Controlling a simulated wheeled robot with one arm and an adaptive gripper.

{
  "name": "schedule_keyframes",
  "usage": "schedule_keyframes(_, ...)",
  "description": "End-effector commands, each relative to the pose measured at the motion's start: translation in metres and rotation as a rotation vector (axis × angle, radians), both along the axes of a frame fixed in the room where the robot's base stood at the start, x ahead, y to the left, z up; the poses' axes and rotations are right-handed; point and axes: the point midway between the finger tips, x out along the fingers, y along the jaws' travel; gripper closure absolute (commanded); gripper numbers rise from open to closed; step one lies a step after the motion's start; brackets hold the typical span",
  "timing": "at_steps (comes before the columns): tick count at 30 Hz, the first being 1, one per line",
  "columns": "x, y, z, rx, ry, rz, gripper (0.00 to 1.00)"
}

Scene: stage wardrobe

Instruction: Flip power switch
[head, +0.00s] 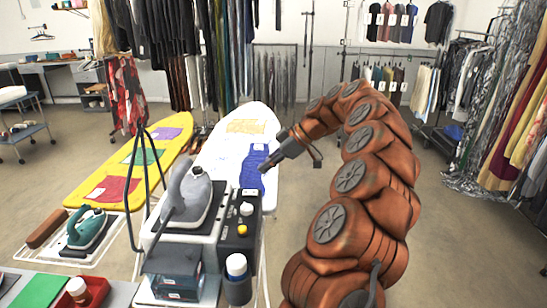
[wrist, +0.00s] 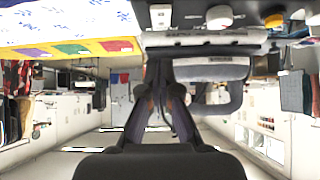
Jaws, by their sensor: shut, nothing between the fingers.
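A dark control box (head: 232,245) stands beside a grey iron (head: 190,199). On its top are a white label (head: 249,192), a pale knob (head: 247,208) and a yellow knob (head: 242,230). I cannot tell which part is the power switch. My gripper (head: 265,168) is shut and empty, above and beyond the box's far end, apart from it, over the ironing board.
A white ironing board (head: 225,150) with a blue cloth (head: 252,172) lies behind the box. A yellow board (head: 120,178) is to the left, with a teal iron (head: 86,228) nearby. A white-capped bottle (head: 237,265) stands at the box's near end. Open floor lies right.

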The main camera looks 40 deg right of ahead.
Motion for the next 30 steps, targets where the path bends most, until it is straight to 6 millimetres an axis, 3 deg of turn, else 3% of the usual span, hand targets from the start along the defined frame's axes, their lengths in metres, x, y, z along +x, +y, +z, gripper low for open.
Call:
schedule_keyframes(8, 0.015, 0.018, -0.021, 0.001, 0.001, 0.001, 1.0)
schedule_keyframes(18, 0.015, 0.018, -0.056, 0.0, 0.0, -0.001, 1.0)
schedule_keyframes(30, 0.015, 0.018, -0.064, -0.001, -0.002, -0.001, 1.0)
